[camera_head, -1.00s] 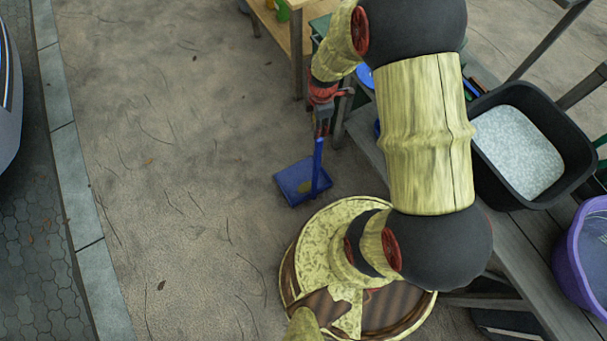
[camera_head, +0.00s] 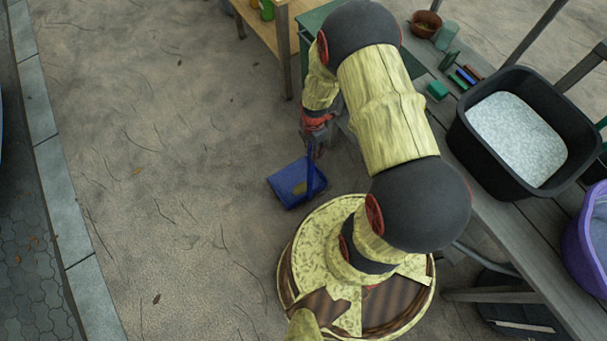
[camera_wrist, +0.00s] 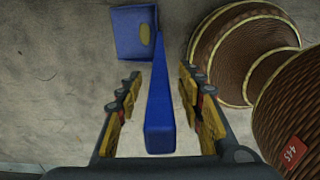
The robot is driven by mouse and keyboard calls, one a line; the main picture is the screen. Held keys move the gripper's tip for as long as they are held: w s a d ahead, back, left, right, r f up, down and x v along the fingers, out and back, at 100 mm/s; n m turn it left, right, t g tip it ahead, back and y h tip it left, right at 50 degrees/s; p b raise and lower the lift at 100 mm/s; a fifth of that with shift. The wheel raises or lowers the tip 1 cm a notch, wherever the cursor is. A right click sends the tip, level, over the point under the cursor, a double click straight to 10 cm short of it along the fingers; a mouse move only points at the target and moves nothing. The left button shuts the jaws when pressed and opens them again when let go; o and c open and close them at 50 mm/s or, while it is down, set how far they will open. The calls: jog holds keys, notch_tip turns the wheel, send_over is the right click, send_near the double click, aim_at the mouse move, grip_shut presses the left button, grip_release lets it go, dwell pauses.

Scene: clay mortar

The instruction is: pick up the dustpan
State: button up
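The blue dustpan (camera_head: 289,187) is on the ground left of the wooden bench, with its handle (camera_head: 310,160) rising toward my gripper (camera_head: 318,138). In the wrist view its pan (camera_wrist: 128,36) shows at the top, with a yellowish patch on it. The long blue handle (camera_wrist: 160,132) runs between the two fingers of my gripper (camera_wrist: 160,108). The fingers are open, with a visible gap on each side of the handle. In the head view my wrist partly hides the fingertips and the handle's upper end.
The grey bench (camera_head: 500,225) on the right bears a black tub (camera_head: 470,135) with pale granules and a purple basket (camera_head: 578,240). A wooden table (camera_head: 283,45) stands at the top. The ground left of the dustpan is clear up to the stone kerb (camera_head: 62,215).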

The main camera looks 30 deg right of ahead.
jog(key=shift+f, duration=0.1)
jog(key=shift+c, duration=1.4)
grip_shut()
jog(key=shift+w, duration=0.1)
